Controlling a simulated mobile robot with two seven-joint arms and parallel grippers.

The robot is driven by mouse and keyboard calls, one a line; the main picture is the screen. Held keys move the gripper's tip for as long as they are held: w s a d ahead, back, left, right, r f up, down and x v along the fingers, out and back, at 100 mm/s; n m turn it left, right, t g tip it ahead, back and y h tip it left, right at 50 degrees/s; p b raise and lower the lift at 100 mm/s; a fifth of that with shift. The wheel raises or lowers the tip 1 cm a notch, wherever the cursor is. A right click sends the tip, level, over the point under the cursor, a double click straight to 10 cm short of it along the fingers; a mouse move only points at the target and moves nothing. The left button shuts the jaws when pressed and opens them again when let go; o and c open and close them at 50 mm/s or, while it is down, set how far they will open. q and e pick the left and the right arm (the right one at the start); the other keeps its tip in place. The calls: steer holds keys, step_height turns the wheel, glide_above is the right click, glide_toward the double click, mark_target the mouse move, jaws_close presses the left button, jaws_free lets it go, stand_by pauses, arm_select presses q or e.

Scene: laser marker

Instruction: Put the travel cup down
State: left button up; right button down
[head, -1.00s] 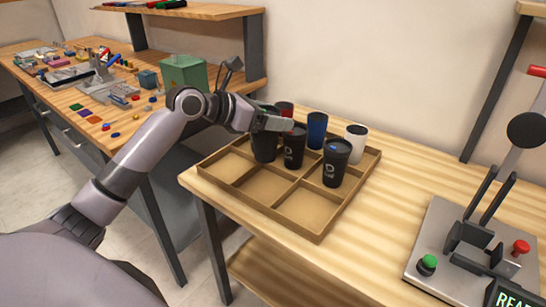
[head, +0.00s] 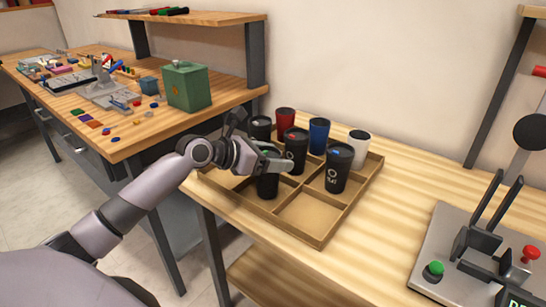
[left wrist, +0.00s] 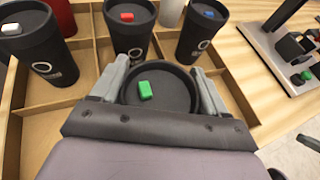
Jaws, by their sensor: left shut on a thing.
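My left gripper (head: 268,160) is shut around the upper part of a black travel cup (head: 267,186). In the left wrist view the cup's round black lid with a green tab (left wrist: 157,90) sits between the fingers. The cup is upright at a front compartment of the wooden tray (head: 318,240). Its base is low, but I cannot tell whether it touches the tray floor. Black cups with a red tab (head: 296,150) and a blue tab (head: 339,168) stand in the tray near it.
Another black cup (head: 261,128) stands at the tray's left, with red (head: 285,120), blue (head: 319,135) and white (head: 358,148) cups along the back. The front right compartment is empty. A press (head: 470,250) stands at the right of the table.

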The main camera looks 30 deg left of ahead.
arm_select(q)
steer(key=o, duration=0.7)
steer(key=shift+f, duration=0.1)
steer(key=shift+s+a+r, duration=0.15)
steer(key=shift+s+r, duration=0.15)
steer(key=shift+s, duration=0.05)
steer(key=v, duration=1.1)
steer(key=shift+r+p, duration=0.15)
steer(key=shift+p, duration=0.25)
steer(key=shift+s, duration=0.1)
